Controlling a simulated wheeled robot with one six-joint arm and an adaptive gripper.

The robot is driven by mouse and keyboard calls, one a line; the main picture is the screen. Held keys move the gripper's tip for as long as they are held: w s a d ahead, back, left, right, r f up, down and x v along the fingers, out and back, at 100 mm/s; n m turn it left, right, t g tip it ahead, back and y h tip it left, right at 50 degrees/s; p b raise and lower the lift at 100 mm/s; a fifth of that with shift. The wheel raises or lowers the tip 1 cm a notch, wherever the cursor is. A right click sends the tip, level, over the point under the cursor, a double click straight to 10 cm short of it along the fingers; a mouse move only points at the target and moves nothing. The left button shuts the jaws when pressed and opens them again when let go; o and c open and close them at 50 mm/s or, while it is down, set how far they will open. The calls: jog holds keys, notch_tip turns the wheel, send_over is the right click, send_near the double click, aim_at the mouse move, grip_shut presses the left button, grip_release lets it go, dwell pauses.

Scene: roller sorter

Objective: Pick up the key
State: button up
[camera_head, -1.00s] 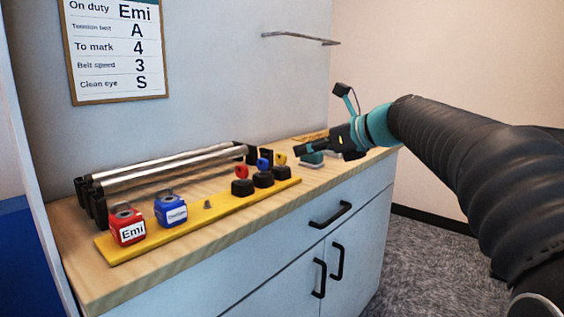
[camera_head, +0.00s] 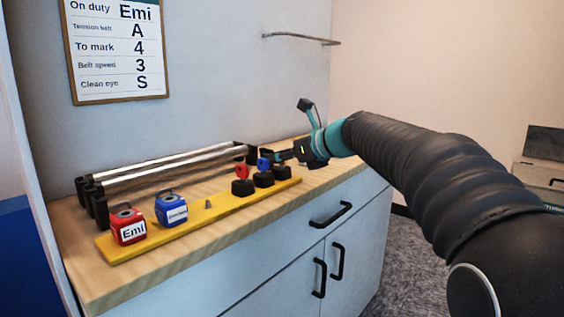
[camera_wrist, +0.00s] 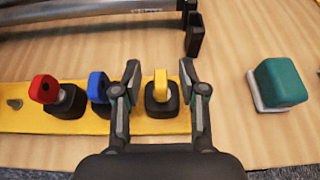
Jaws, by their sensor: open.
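Three keys stand upright in black holders on a yellow board: a red key (camera_head: 241,172), a blue key (camera_head: 263,164) and a yellow key (camera_wrist: 160,84). In the wrist view the red key (camera_wrist: 44,89) and the blue key (camera_wrist: 98,87) are left of the yellow one. My gripper (camera_wrist: 160,68) is open, with one finger on each side of the yellow key. The left finger is close beside the blue key. In the head view my gripper (camera_head: 284,156) hides the yellow key.
A red padlock (camera_head: 128,228) labelled "Emi" and a blue padlock (camera_head: 171,208) sit on the yellow board (camera_head: 205,228). Metal rollers (camera_head: 165,163) lie behind. A green block on a pale base (camera_wrist: 281,82) is to the right, with bare wood between.

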jog(key=shift+c, duration=0.3)
grip_shut()
jog(key=shift+r, duration=0.1)
jog(key=shift+r, duration=0.55)
jog(key=r, duration=0.1)
jog(key=r+p, duration=0.1)
jog(key=r, duration=0.1)
jog(key=shift+s+d+r, duration=0.2)
jog(key=shift+d+r, duration=0.05)
jog(key=shift+d, duration=0.15)
jog(key=s+d+r, duration=0.7)
jog(key=d+r, duration=0.1)
jog(key=r, duration=0.2)
jog(key=shift+d+r, duration=0.2)
jog(key=shift+r, duration=0.15)
